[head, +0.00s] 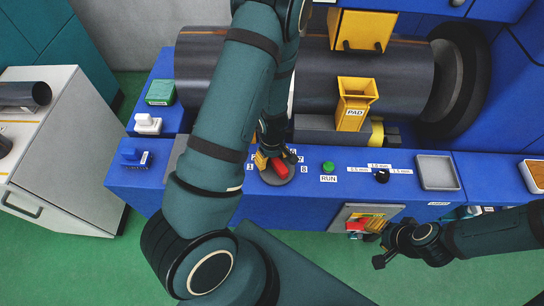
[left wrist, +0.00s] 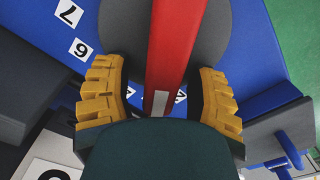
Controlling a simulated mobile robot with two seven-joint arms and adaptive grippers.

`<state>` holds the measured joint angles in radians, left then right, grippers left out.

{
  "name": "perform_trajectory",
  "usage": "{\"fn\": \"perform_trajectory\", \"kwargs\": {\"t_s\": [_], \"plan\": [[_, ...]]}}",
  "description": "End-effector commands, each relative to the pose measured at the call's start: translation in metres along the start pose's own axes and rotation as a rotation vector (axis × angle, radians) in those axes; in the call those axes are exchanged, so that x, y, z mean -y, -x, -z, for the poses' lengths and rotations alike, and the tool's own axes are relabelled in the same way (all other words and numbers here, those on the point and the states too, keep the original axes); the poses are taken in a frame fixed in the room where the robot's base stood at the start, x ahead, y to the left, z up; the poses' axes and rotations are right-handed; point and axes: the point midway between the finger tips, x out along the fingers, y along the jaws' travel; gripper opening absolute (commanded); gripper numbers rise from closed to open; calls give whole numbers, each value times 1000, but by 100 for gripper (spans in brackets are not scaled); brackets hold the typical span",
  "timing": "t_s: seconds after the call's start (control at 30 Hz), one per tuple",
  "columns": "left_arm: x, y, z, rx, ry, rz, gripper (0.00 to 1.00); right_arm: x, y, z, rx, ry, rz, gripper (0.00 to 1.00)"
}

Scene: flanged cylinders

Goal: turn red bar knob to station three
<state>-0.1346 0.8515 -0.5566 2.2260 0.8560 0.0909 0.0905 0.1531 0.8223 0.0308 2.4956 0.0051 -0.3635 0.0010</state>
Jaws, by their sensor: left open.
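The red bar knob (head: 281,167) sits on a round grey dial (head: 277,178) on the blue bench front, with number labels around it. My left gripper (head: 275,158) is over the knob from above. In the left wrist view the red bar (left wrist: 175,45) runs between the two yellow fingers of the left gripper (left wrist: 160,95), with a gap on each side. The bar's near end has a white mark, close to a half-hidden label. Labels 7 and 6 show at upper left there. My right gripper (head: 376,227) is at lower right; its finger opening is unclear.
A green RUN button (head: 328,167) and a small black knob (head: 382,176) stand right of the dial. A grey tray (head: 437,172) lies farther right. An opening with a red item (head: 355,226) is in the bench front beside my right gripper. A large dark cylinder (head: 345,75) lies behind.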

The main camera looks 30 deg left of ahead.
Motion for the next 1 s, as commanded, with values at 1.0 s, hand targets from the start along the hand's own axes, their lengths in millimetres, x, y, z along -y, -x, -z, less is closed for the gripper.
{"fn": "perform_trajectory", "kwargs": {"t_s": [1.0], "plan": [[0, 115, 0, -1, -1, -1, 57, 0, 0, 0, 0, 0, 0, 47]]}}
